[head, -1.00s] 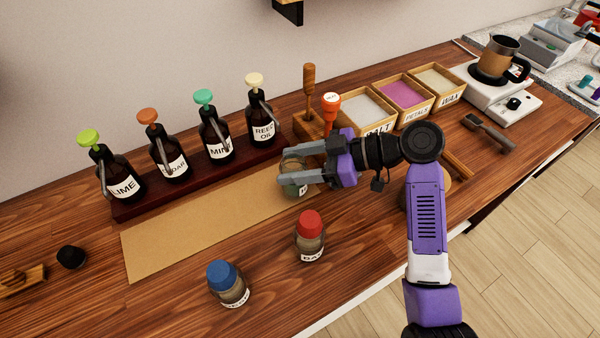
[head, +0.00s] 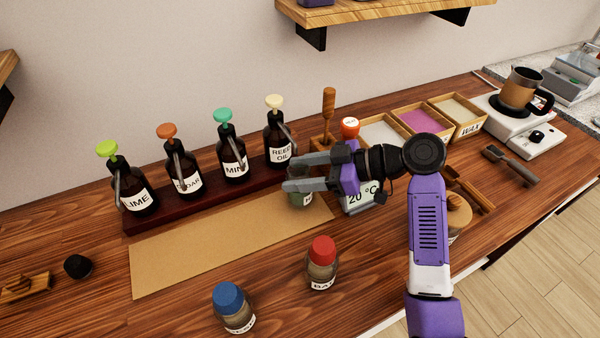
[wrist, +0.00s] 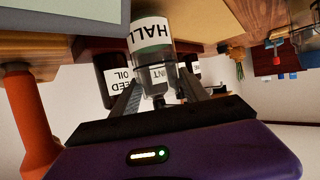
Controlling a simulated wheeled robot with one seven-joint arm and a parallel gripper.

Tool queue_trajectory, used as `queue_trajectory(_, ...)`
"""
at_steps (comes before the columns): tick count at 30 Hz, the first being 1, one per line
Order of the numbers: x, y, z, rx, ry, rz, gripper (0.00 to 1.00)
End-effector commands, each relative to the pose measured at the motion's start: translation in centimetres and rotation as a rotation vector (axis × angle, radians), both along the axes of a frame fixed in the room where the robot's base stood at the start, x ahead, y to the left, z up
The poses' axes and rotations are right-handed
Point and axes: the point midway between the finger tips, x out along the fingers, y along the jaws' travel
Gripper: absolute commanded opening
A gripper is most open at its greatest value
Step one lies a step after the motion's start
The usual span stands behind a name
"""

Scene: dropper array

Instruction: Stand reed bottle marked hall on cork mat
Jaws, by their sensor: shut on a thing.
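The reed bottle marked hall (head: 300,199) is a small clear bottle with greenish contents at the right end of the tan cork mat (head: 200,250). In the wrist view its HALL label (wrist: 149,32) appears upside down. My gripper (head: 284,173) is shut on the bottle from the right, with one grey finger on either side. The bottle looks upright. The fingers hide part of it in the head view, and I cannot tell whether its base touches the mat.
A dark rack (head: 190,206) with several pump bottles runs behind the mat. A red-capped bottle (head: 321,268) and a blue-capped bottle (head: 234,312) stand in front. A 20 °C display (head: 362,197) stands below my gripper. The mat's left and middle are clear.

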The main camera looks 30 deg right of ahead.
Motion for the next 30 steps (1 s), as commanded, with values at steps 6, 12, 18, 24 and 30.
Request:
queue_trajectory(6, 0.0, 0.0, 0.0, 0.000, -0.002, -0.001, 0.00)
queue_trajectory(12, 0.0, 0.0, -0.3, 0.001, -0.001, -0.001, 0.00)
queue_trajectory(18, 0.0, 0.0, -0.8, 0.001, -0.001, -0.001, 0.00)
queue_trajectory(24, 0.0, 0.0, -1.2, 0.001, -0.001, -0.001, 0.55)
queue_trajectory(30, 0.0, 0.0, -1.1, 0.001, -0.001, -0.001, 0.78)
